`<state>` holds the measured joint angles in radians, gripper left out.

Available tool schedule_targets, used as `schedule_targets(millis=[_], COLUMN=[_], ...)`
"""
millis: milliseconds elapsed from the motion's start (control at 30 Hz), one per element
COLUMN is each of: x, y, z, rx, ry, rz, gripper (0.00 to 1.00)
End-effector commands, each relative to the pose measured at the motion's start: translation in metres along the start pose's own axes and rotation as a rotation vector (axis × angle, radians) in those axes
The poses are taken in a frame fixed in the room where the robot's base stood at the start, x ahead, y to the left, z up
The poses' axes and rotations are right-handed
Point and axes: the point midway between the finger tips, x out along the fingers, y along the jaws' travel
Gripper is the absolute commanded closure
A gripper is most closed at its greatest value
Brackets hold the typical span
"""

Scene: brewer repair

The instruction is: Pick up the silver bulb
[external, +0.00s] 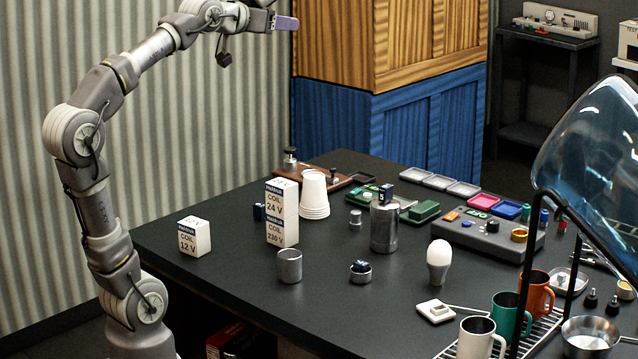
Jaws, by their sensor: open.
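A bulb (439,256) with a white rounded top and a pale greyish lower part stands upright on the dark table, right of the middle. It is the only clear bulb shape I see, and I cannot tell whether it is the silver bulb. My gripper (285,22) is high at the top of the picture, in front of the corrugated wall and wooden cabinet. It is open, far above and left of the bulb, with no object visible in it. One purple finger shows; the other is hard to make out.
Coil boxes (282,212), stacked white cups (314,195), a metal canister (384,228) and a small metal cup (289,266) stand on the table (225,285). Mugs (505,312) and a clear curved shield (592,150) crowd the right. The table's front left is fairly clear.

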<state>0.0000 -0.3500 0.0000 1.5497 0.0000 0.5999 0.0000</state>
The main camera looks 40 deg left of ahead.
Motion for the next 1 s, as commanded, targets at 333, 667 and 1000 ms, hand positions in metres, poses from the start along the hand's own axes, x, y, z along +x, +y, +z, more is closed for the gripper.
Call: schedule_targets(millis=[333,667,1000], x=[0.0,0.0,0.044], y=[0.0,0.0,0.018], z=[0.0,0.0,0.01], rx=[0.0,0.0,0.03], ry=[0.0,0.0,-0.082], rz=[0.0,0.0,0.035], gripper=[0.47,0.12,0.12])
